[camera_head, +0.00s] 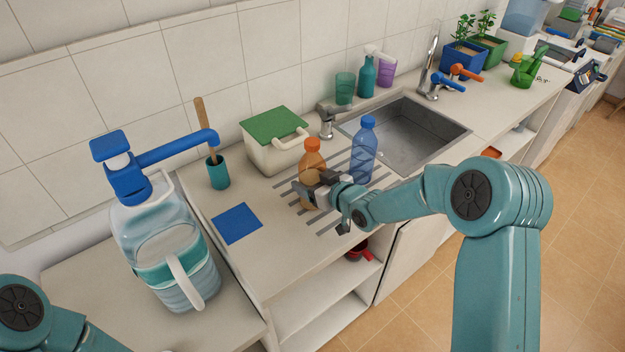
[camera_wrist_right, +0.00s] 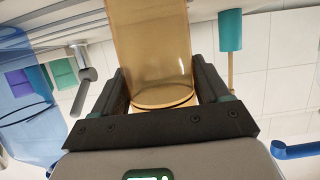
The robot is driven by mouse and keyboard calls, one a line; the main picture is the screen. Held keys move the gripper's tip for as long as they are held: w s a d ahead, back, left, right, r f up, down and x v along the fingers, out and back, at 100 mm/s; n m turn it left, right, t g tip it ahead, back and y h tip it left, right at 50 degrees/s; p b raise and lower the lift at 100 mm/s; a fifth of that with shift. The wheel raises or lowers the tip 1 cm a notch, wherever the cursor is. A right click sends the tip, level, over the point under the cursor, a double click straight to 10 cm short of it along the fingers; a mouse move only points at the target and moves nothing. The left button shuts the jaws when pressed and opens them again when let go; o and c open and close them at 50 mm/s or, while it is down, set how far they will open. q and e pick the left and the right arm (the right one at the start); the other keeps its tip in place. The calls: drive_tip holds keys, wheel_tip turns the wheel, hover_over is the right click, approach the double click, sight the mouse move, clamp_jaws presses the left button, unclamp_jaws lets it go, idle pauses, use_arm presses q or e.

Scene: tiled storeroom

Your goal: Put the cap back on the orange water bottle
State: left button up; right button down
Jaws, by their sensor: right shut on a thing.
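The orange water bottle (camera_head: 313,161) stands upright on the ribbed drainer left of the sink, with an orange cap (camera_head: 312,144) at its top. I cannot tell whether the cap is seated fully. My right gripper (camera_head: 308,186) is shut on the bottle's body from the front and hides part of it. In the right wrist view the see-through orange bottle (camera_wrist_right: 152,45) is between the two fingers of the right gripper (camera_wrist_right: 160,88); its cap is hidden there. Of my left arm only a link shows at the lower left; its gripper is out of view.
A blue bottle (camera_head: 364,150) stands close right of the orange one. Behind are a green-lidded bin (camera_head: 270,150) and a tap (camera_head: 328,122). A teal cup with a brush (camera_head: 218,172), a blue mat (camera_head: 237,223) and a large water jug (camera_head: 165,250) are left. The sink (camera_head: 410,130) is right.

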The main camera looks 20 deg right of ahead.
drive_tip(key=shift+w+f, duration=0.15)
drive_tip(key=shift+f, duration=0.05)
unclamp_jaws()
drive_tip(key=shift+r, duration=0.15)
drive_tip(key=b+v, duration=0.2)
drive_tip(key=v, duration=1)
